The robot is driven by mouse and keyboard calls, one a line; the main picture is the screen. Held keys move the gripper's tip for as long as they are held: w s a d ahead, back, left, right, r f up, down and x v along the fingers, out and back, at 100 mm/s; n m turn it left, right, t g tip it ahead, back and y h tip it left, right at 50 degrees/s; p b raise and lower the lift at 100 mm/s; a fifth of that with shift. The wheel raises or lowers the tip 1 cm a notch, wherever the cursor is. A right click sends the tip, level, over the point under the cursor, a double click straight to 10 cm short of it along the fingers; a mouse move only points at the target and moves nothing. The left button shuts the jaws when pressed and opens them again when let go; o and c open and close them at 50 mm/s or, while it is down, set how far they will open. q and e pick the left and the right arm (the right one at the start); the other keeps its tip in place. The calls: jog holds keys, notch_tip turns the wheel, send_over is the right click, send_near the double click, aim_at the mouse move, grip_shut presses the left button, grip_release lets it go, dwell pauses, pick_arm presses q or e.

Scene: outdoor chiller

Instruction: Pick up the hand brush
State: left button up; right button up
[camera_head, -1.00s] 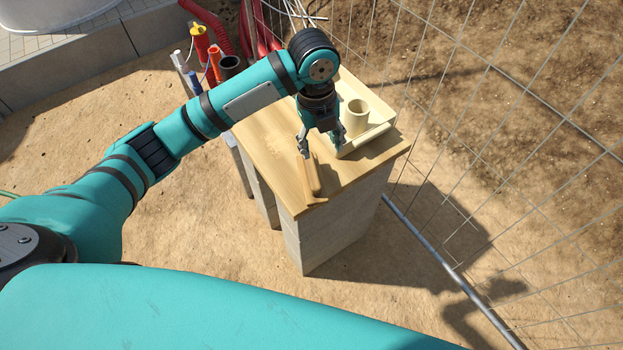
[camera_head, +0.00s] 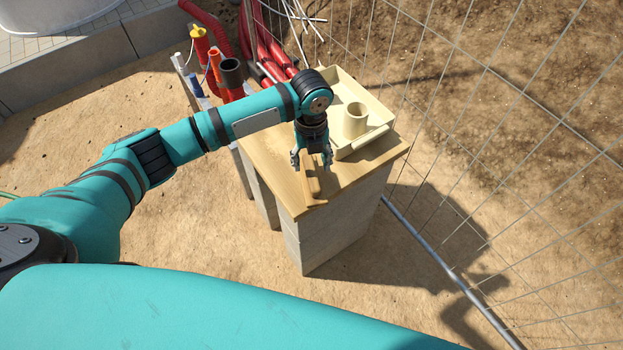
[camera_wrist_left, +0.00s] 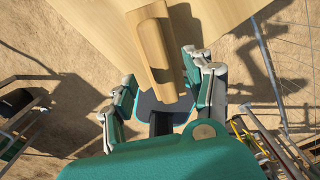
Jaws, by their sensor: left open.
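The hand brush lies on the wooden board top (camera_head: 350,178) of a block stand. Its wooden handle (camera_head: 312,188) points toward the near edge; the rest is hidden under my left gripper. In the left wrist view, the wooden hand brush (camera_wrist_left: 155,45) runs down between the fingers. My left gripper (camera_head: 311,165) points down over the brush, its fingers spread to either side. It is open in the left wrist view (camera_wrist_left: 160,90), and I cannot tell whether a finger touches the brush. My right gripper is out of view.
A cream tray (camera_head: 347,82) with a cream cup (camera_head: 355,118) stands on the board right behind the gripper. A wire fence (camera_head: 490,150) runs along the right. Red pipes (camera_head: 270,50) and upright tubes (camera_head: 200,45) stand behind. Sandy ground lies in front.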

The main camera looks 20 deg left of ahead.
aim_at(311, 171)
pick_arm(q)
notch_tip(311, 171, down, 5)
jog(key=shift+s+f+p, duration=0.1)
jog(key=shift+p, duration=0.4)
grip_shut()
